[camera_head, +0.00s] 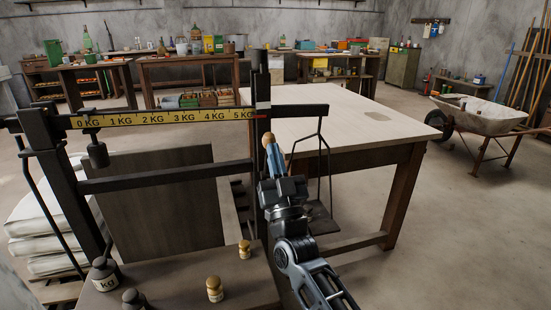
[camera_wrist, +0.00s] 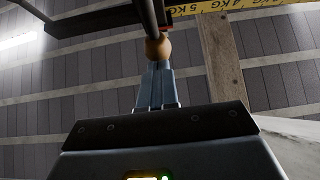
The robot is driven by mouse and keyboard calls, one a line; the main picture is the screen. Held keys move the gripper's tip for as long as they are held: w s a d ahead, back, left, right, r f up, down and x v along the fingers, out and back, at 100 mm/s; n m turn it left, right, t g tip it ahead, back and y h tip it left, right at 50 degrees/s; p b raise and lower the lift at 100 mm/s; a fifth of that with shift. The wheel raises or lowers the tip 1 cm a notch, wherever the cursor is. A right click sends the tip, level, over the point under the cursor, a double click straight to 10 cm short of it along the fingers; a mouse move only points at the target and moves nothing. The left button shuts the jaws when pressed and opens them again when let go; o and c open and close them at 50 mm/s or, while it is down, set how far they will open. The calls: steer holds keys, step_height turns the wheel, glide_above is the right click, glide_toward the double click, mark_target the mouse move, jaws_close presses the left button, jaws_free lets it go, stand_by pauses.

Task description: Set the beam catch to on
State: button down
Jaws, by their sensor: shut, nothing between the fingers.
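The beam scale has a dark beam with a yellow ruler (camera_head: 160,117) marked in KG; part of the ruler shows in the wrist view (camera_wrist: 240,8). A small tan knob (camera_head: 268,138), apparently the beam catch's handle, sits just below the beam's right end by the dark post (camera_head: 262,75). The knob also shows in the wrist view (camera_wrist: 157,49), under a dark rod. My gripper (camera_head: 271,150) is shut and empty, pointing up. Its fingertips (camera_wrist: 160,68) are right at the knob's underside; I cannot tell whether they touch. A dark sliding weight (camera_head: 97,152) hangs near 0 KG.
Two tan-topped weights (camera_head: 215,289) and dark KG weights (camera_head: 105,274) stand on the scale's platform (camera_head: 180,283). A hanging pan (camera_head: 322,222) is just right of my arm. A pale-topped table (camera_head: 350,115) stands behind it. A wheelbarrow (camera_head: 482,113) is far right, with open floor before it.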

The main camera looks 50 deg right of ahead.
mark_target(271, 140)
steer(key=shift+r, duration=0.1)
steer(key=shift+w+d+r+p, duration=0.15)
steer(key=shift+r+p, duration=0.25)
steer(key=shift+p, duration=0.85)
steer(key=shift+w+d+r+g+y+p, duration=0.1)
steer(key=shift+w+r+g+y+p, duration=0.35)
steer(key=shift+p, duration=0.7)
steer(key=w+d+g+p, duration=0.1)
steer(key=p, duration=0.4)
steer(key=shift+r+y, duration=0.25)
steer(key=shift+r, duration=0.05)
steer(key=shift+w+g+p, duration=0.15)
steer(key=shift+g+p, duration=0.2)
steer(key=shift+p, duration=0.6)
steer(key=shift+d+f, duration=0.1)
